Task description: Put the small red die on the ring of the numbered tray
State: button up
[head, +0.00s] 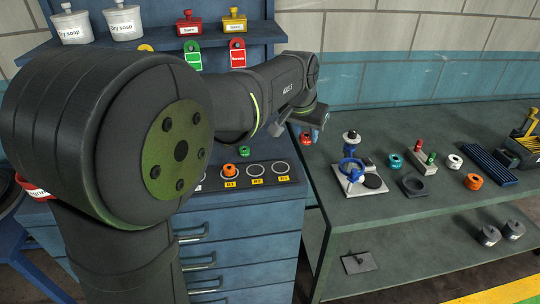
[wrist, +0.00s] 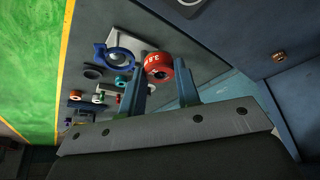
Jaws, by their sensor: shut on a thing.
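The small red die (head: 306,139) is a round piece with a dark hole and white marking, seen clearly in the wrist view (wrist: 155,62). My gripper (head: 306,131) is shut on it and holds it in the air, between the blue cabinet and the green bench. In the wrist view the die sits between the fingertips (wrist: 162,72). The numbered tray (head: 268,180) is a dark strip on the cabinet top with ring outlines and yellow labels. An orange piece (head: 230,169) is on one ring; the two rings to its right are empty. My arm hides the tray's left end.
A green piece (head: 244,152) stands behind the tray. The bench at right holds a blue-and-white fixture (head: 353,176), a teal ring (head: 395,160), an orange ring (head: 473,181) and a dark block (head: 414,186). A shelf (head: 260,33) with tins and tags is above the cabinet.

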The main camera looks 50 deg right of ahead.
jog(key=a+n, duration=0.1)
jog(key=a, duration=0.7)
send_over(256, 168)
jog(key=a, duration=0.2)
jog(key=f, duration=0.6)
jog(key=shift+s+d+f, duration=0.2)
jog(key=shift+s+f, duration=0.05)
jog(key=shift+s, duration=0.1)
jog(key=shift+w+f, duration=0.1)
jog(key=shift+f, duration=1.95)
jog(key=shift+f, duration=0.15)
jog(key=o, duration=1.1)
jog(key=shift+c, duration=0.2)
